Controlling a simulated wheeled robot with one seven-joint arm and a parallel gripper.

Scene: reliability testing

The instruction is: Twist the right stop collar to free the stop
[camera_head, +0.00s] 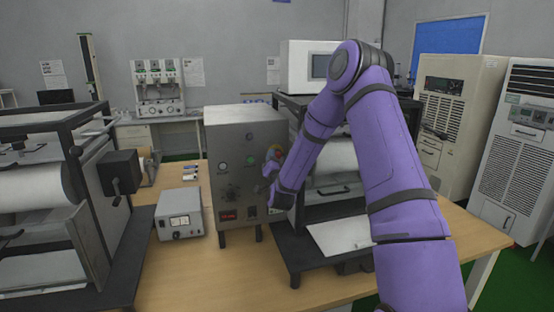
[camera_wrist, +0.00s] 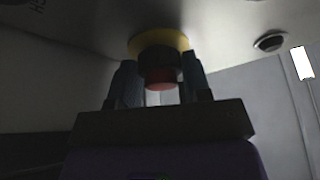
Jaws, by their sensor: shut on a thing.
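The stop (camera_wrist: 160,84) is a red button in the wrist view, with a dark collar (camera_wrist: 160,62) behind it and a yellow round plate (camera_wrist: 176,42) against the panel. My gripper (camera_wrist: 160,70) has one finger on each side of the dark collar and is shut on it. The red face points toward my palm. In the head view, the yellow and red of the stop (camera_head: 274,151) show at the right of the grey cabinet's front (camera_head: 229,150), just above my gripper (camera_head: 270,178). My wrist partly hides that area, and any turn of the collar cannot be told.
The cabinet front also bears a gauge, knobs and a red display (camera_head: 228,214). A small meter box (camera_head: 180,214) stands left of it on the wooden table (camera_head: 215,276). A dark-framed machine (camera_head: 335,185) stands close behind my arm at right. The table front is partly clear.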

